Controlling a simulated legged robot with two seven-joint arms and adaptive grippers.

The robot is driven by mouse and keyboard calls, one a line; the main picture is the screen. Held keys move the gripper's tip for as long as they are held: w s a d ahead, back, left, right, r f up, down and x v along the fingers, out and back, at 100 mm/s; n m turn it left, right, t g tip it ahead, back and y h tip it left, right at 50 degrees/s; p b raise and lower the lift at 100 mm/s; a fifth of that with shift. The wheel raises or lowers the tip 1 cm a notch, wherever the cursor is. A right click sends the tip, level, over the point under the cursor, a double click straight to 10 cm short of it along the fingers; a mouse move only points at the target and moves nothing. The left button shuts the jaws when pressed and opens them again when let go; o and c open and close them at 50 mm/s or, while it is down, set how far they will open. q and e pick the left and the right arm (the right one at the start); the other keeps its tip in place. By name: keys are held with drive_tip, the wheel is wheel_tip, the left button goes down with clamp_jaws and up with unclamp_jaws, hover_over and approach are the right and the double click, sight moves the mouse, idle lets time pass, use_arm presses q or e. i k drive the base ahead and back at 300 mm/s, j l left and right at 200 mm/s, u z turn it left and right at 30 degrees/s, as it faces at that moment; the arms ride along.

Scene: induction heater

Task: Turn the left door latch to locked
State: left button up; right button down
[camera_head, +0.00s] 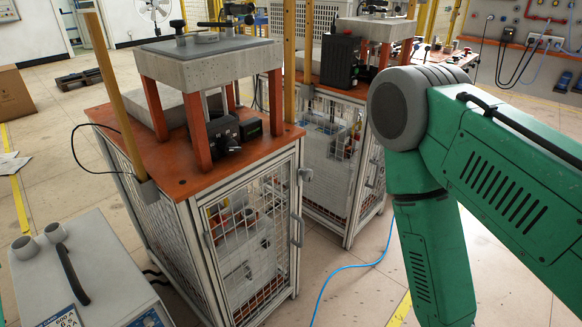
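The near cabinet has a mesh door (250,245) in a pale metal frame, and the door looks closed. My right arm (435,240), green with a grey joint, fills the right side, apart from the near cabinet. Neither gripper is in view.
An orange-topped bench with a concrete stand (205,65) tops the near cabinet. A second mesh cabinet (345,165) stands behind it, partly hidden by my arm. A grey machine (90,275) is at the lower left. A blue hose (350,267) lies on the floor.

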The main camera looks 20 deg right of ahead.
sight(306, 176)
drive_tip(key=l+z, duration=0.4)
drive_tip(key=i+l+z, duration=0.15)
drive_tip(key=z, duration=0.25)
drive_tip(key=i+l+z, duration=0.2)
drive_tip(key=z, duration=0.2)
drive_tip(key=l, duration=0.1)
